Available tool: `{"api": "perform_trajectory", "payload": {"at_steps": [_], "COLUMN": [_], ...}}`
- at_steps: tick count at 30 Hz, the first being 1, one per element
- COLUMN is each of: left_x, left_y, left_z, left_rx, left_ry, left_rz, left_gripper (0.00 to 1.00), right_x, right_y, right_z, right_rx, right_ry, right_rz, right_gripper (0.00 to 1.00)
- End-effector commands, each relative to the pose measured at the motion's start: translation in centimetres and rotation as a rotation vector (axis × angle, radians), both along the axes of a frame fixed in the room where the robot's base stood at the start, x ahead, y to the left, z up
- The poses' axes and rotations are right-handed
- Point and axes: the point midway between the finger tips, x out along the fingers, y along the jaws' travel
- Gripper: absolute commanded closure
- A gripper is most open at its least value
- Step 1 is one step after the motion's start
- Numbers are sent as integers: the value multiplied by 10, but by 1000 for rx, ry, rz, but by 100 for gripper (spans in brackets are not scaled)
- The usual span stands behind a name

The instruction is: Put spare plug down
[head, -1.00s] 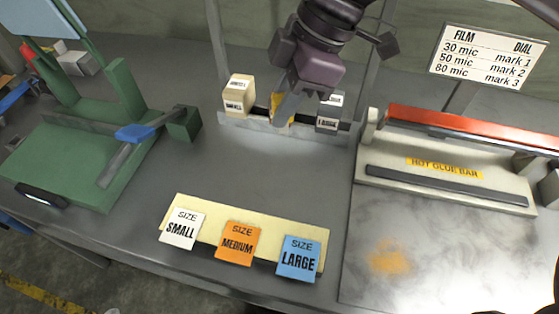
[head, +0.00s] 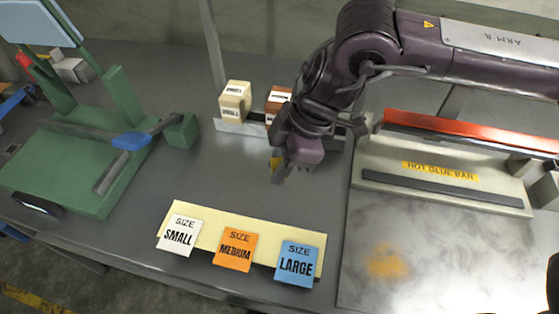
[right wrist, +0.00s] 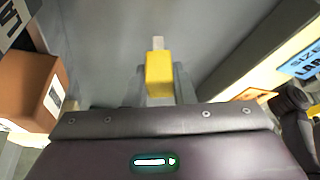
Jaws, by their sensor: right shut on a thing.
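The spare plug appears to be a small yellow block (right wrist: 159,75) with a pale grey tip, between the two fingers of my right gripper (right wrist: 160,88) in the right wrist view. In the head view the yellow plug (head: 275,163) shows partly beside the fingers. My right gripper (head: 281,176) is shut on it, in front of the box rack and over the grey table (head: 215,170). Whether the plug touches the table cannot be told. My left gripper is not in view.
A cream box (head: 236,100) and a brown box (head: 277,102) stand in the rack behind. Size cards (head: 233,250) lie in front. A green stand (head: 75,165) is left, a hot glue bar (head: 445,172) right. The table between is clear.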

Motion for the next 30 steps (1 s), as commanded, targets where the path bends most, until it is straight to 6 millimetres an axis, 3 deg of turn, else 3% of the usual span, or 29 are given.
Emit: {"api": "perform_trajectory", "payload": {"at_steps": [5,6,11,22,30], "left_x": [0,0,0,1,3], "left_y": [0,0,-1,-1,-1], "left_z": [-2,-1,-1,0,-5], "left_rx": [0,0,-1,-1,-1], "left_ry": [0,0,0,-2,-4], "left_rz": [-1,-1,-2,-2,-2], "left_gripper": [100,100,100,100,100], "right_x": [0,0,0,1,3], "right_y": [0,0,0,-2,-21], "right_z": [-3,-2,-2,5,52], "right_rx": [0,0,0,1,3], "right_ry": [0,0,0,-2,-5], "right_rz": [-1,-1,-1,-1,-3], "right_gripper": [100,75,56,56,56]}}
